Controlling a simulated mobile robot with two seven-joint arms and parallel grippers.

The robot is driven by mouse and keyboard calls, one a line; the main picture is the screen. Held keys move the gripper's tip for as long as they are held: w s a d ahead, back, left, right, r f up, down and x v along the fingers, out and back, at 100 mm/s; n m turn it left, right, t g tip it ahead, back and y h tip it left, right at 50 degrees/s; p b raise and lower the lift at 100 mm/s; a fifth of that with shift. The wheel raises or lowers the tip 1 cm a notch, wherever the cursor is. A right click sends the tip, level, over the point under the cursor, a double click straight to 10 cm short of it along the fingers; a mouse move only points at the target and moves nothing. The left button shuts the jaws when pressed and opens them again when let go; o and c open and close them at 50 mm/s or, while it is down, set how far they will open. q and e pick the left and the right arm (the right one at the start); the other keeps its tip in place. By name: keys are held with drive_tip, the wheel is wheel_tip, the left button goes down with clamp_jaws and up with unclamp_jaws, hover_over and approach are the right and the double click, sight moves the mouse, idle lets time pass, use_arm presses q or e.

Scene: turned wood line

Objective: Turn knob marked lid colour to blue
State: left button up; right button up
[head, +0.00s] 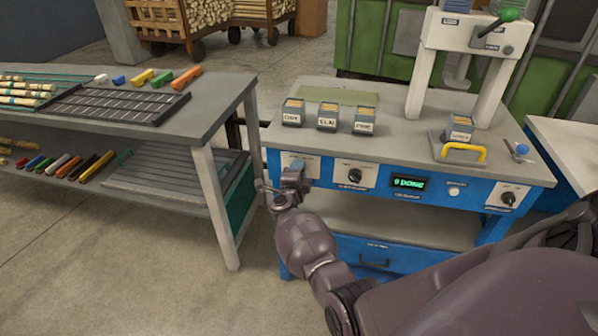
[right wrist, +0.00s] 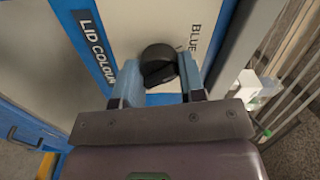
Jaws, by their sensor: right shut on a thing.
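The black lid colour knob (right wrist: 158,62) shows in the right wrist view on a pale plate. The label "LID COLOUR" (right wrist: 95,45) runs along the plate's left side, and "BLUE" (right wrist: 196,32) is printed to the knob's upper right. My right gripper (right wrist: 160,82) has its blue fingers on either side of the knob, shut on it. I cannot tell which mark the knob points to. In the head view my right gripper (head: 292,177) is at the left end of the blue panel and hides the knob. My left gripper is out of view.
The blue panel (head: 435,205) also carries a middle knob (head: 355,176), a green-lit display (head: 409,183), a white button (head: 454,190) and a right knob (head: 508,198). Several small bins, one of them (head: 327,117), stand on the bench above. A grey table (head: 205,115) stands close on the left.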

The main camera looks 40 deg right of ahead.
drive_tip(key=o, duration=0.9)
drive_tip(key=p+v, duration=0.2)
drive_tip(key=v, duration=0.5)
drive_tip(key=shift+s+a, duration=0.15)
drive_tip(key=shift+s, duration=0.05)
